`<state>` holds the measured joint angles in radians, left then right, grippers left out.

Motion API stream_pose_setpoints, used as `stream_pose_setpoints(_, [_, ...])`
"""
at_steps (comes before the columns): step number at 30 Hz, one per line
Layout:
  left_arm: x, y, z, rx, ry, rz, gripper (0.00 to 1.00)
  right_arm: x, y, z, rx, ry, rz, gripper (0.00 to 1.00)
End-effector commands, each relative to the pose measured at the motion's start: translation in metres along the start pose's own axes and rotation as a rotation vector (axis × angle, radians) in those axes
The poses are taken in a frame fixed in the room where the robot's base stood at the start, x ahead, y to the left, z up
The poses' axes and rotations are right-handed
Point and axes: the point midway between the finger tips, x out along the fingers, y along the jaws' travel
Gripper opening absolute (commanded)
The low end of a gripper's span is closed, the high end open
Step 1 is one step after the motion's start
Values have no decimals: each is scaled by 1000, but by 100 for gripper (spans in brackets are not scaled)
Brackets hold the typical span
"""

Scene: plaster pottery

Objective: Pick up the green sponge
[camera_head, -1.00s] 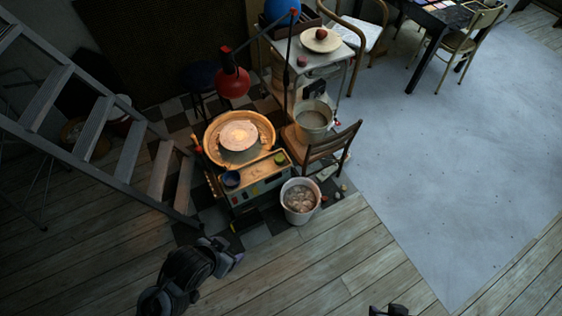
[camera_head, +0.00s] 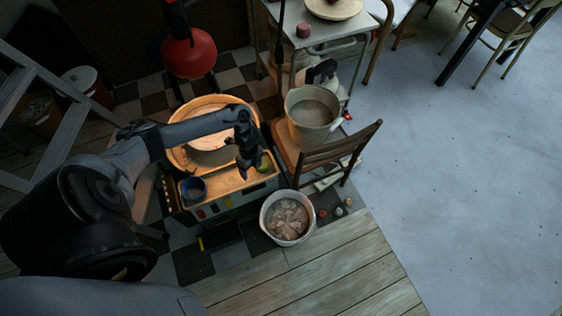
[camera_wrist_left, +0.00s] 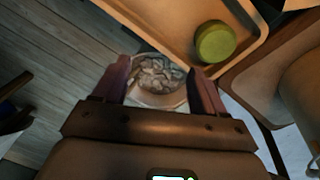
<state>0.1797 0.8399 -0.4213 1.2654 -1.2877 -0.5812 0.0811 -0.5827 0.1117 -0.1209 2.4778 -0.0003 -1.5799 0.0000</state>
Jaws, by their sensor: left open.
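The green sponge (camera_head: 265,166) lies on the front right part of the pottery wheel's tray (camera_head: 226,197). In the left wrist view the sponge (camera_wrist_left: 215,41) is a round green piece on the tan tray, close to its corner. My left gripper (camera_head: 245,172) is over the tray, just left of the sponge in the head view, and partly covers it. In the left wrist view my left gripper (camera_wrist_left: 161,70) has its two fingers apart with nothing held between them. The sponge is beyond the right finger, outside the gap. My right gripper is not in view.
A blue bowl (camera_head: 193,189) stands on the tray's left end. A white bucket (camera_head: 288,218) with pale lumps stands on the floor in front. A wooden chair (camera_head: 335,158) with a grey bucket (camera_head: 312,112) is to the right.

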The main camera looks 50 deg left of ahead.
Motion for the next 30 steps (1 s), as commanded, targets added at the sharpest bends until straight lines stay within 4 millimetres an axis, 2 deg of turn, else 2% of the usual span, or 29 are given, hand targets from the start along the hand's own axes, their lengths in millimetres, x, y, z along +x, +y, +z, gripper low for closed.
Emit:
stream_pose_setpoints(1, [8, -21, 13, -7, -20, -32, 71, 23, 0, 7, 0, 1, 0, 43])
stream_pose_setpoints(6, [-9, -60, 28, -13, -43, -109, 71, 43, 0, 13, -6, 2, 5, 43])
stream_pose_setpoints(9, [-12, -72, 28, -14, -42, -131, 71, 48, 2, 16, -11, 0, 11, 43])
stream_pose_setpoints(14, [-3, -78, 26, -15, -38, -141, 71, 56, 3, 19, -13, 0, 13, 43])
stream_pose_setpoints(22, [33, -83, 27, -15, -38, -140, 71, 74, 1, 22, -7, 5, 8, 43])
stream_pose_setpoints(30, [46, -85, 28, -14, -39, -141, 71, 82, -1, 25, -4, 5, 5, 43])
